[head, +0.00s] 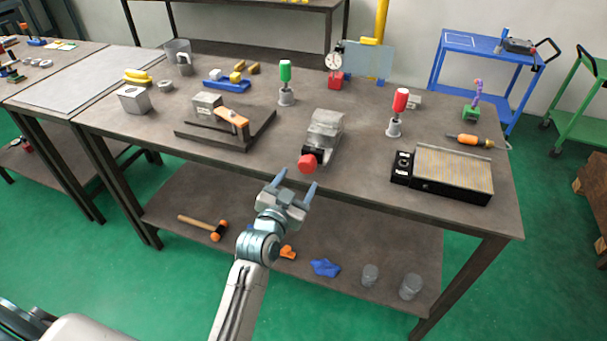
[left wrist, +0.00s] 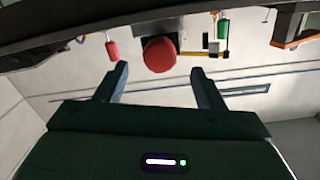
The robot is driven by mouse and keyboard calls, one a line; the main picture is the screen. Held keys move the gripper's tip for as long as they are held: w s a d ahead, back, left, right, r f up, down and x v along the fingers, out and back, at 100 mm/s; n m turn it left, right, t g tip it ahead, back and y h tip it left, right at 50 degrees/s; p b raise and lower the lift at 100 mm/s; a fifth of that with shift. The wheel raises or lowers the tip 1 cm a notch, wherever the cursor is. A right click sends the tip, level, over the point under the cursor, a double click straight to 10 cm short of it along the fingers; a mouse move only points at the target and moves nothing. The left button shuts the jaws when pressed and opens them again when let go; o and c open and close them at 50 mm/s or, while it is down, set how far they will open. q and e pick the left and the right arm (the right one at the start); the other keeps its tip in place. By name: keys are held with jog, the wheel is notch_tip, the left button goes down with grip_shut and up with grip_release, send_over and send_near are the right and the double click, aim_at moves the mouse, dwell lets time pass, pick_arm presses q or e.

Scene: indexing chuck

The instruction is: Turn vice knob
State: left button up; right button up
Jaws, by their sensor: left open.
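The vice (head: 325,130) is a grey block-shaped device on the workbench near its front edge. Its red round knob (head: 308,164) faces the front edge. My left gripper (head: 292,186) is open and empty, just in front of and below the knob, with its fingers pointing toward it. In the left wrist view the red knob (left wrist: 160,54) shows beyond the two spread fingertips (left wrist: 160,78), roughly centred between them and apart from them. My right gripper is in neither view.
A grey vice-like block with an orange handle (head: 232,118) stands left on a dark plate. Green-handled (head: 285,80) and red-handled (head: 397,110) tools stand behind and to the right. A black-framed plate (head: 450,172) lies at the right front. The bench edge is close to the gripper.

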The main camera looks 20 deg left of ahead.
aim_at(305, 169)
pick_arm(q)
jog(key=s, duration=0.3)
jog(key=shift+s+a, duration=0.1)
jog(key=shift+s, duration=0.25)
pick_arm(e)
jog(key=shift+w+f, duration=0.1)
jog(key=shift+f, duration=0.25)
pick_arm(q)
jog(key=shift+b, duration=0.3)
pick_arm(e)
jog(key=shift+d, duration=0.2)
pick_arm(q)
jog(key=w+n, duration=0.1)
jog(key=w, duration=0.1)
jog(key=w+n, duration=0.1)
jog(key=w, duration=0.2)
jog(key=w+n, duration=0.1)
jog(key=w, duration=0.2)
jog(key=shift+w+d+r+n+b, duration=0.1)
jog(key=shift+w+d+n+b, duration=0.15)
jog(key=shift+n+b, duration=0.1)
jog(key=shift+w, duration=0.7)
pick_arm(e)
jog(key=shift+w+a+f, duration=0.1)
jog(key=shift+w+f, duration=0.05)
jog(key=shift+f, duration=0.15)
pick_arm(q)
jog(key=shift+c, duration=0.2)
